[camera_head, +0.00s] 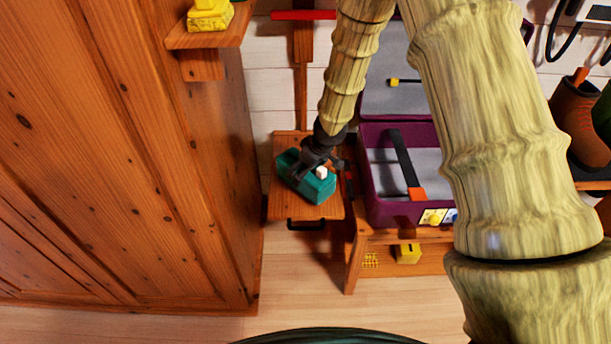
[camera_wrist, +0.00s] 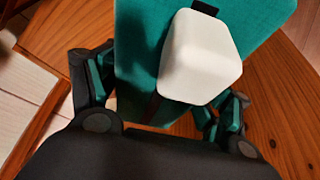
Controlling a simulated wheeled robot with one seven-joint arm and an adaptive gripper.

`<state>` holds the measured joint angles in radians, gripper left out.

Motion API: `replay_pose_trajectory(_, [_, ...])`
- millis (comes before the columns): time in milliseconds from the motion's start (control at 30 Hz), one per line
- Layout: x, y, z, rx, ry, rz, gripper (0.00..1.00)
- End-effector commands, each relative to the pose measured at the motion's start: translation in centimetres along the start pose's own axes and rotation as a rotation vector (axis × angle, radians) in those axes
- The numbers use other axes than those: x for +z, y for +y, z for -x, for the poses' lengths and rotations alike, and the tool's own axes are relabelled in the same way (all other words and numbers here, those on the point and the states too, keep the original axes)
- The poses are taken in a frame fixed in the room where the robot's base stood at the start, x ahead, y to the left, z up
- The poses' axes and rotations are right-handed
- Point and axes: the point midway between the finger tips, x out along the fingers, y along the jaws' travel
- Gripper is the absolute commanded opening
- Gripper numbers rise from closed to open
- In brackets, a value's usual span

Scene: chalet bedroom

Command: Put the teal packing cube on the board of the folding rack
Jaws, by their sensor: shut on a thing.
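The teal packing cube (camera_head: 318,188) is at the wooden board of the folding rack (camera_head: 284,208), beside the wardrobe. In the head view it lies over the board, and I cannot tell whether it touches it. My gripper (camera_head: 318,165) points down and is shut on the cube. In the wrist view the cube (camera_wrist: 140,60) fills the upper middle, with dark fingers on both sides of it. A white rounded block (camera_wrist: 203,58) sits on the cube's top. The wooden board (camera_wrist: 285,100) shows behind and below the cube.
An open purple suitcase (camera_head: 372,205) stands on a wooden bench just right of the rack. A yellow cube (camera_head: 407,253) sits on the bench's lower shelf. A tall wooden wardrobe (camera_head: 200,200) closes off the left. Brown boots (camera_head: 580,120) stand at the far right.

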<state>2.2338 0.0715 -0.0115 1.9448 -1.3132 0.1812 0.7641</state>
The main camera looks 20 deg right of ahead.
Motion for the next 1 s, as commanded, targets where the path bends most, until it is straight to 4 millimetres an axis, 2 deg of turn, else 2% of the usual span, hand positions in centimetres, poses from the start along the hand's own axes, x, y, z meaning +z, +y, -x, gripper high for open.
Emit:
replay_pose_trajectory(33, [0.4, 0.0, -0.9, 0.001, -0.002, 0.001, 0.49])
replay_pose_trajectory(233, [1.1, -0.1, -2.6, 0.000, -0.001, 0.001, 0.49])
replay_pose_trajectory(667, [1.2, 0.0, -2.9, 0.000, 0.000, -0.001, 0.49])
replay_pose_trajectory(700, [1.2, 0.0, -2.9, 0.000, 0.000, 0.000, 0.84])
replay_pose_trajectory(800, [1.2, 0.0, -2.9, 0.000, 0.000, 0.000, 1.00])
replay_pose_trajectory(1000, [1.2, 0.0, -2.9, 0.000, 0.000, 0.000, 1.00])
